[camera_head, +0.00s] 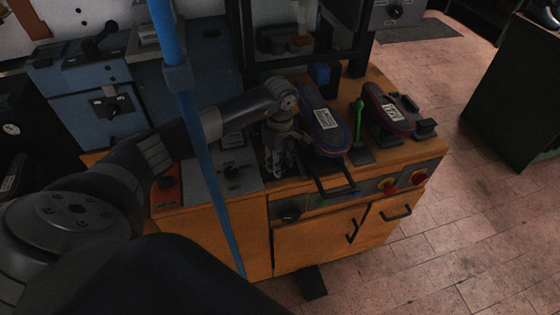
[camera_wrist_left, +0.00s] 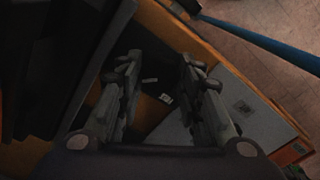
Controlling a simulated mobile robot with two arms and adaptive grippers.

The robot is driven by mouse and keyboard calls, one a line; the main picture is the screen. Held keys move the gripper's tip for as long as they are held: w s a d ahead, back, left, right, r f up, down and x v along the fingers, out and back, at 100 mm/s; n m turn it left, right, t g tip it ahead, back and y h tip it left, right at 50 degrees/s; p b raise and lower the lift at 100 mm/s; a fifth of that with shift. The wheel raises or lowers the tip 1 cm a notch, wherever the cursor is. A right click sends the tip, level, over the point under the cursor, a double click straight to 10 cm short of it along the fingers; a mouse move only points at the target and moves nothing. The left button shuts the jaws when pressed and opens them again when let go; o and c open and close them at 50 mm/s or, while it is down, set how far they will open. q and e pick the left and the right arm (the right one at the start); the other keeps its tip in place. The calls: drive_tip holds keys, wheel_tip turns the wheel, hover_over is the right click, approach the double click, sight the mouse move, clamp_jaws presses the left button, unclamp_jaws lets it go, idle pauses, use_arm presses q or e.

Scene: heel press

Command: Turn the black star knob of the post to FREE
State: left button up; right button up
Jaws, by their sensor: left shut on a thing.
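My left gripper (camera_head: 281,172) points down at the front left of the press, on the wooden bench (camera_head: 235,225). In the left wrist view its two fingers (camera_wrist_left: 159,62) stand some way apart and are shut on a dark thing, which I take for the black star knob of the post. The knob itself is hidden by the fingers and too dark to make out. Small pale labels (camera_wrist_left: 167,99) show between the fingers on a dark surface. I cannot read LOCK or FREE. My right gripper is not in view.
A shoe sole (camera_head: 325,127) with a white label is right beside the gripper, and another (camera_head: 388,108) stands further right. A green-handled tool (camera_head: 358,125) stands between them. A blue pole (camera_head: 205,150) crosses in front.

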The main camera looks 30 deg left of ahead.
use_arm(q)
drive_tip(key=n+b, duration=0.2)
drive_tip(key=n, duration=0.1)
drive_tip(key=shift+f+n, duration=0.15)
drive_tip(key=shift+n, duration=0.25)
drive_tip(key=n+b, duration=0.2)
drive_tip(key=n, duration=0.2)
drive_tip(key=shift+w+n, duration=0.1)
drive_tip(key=shift+n, duration=0.2)
drive_tip(key=n+b, duration=0.1)
drive_tip(key=n, duration=0.3)
drive_tip(key=shift+n+b, duration=0.3)
drive_tip(key=shift+b, duration=0.05)
drive_tip(key=n, duration=0.4)
drive_tip(key=shift+a+b, duration=0.1)
drive_tip(key=shift+b, duration=0.3)
drive_tip(key=shift+n, duration=0.4)
drive_tip(key=shift+r, duration=0.2)
drive_tip(key=o, duration=1.1)
drive_tip(key=shift+c, duration=0.2)
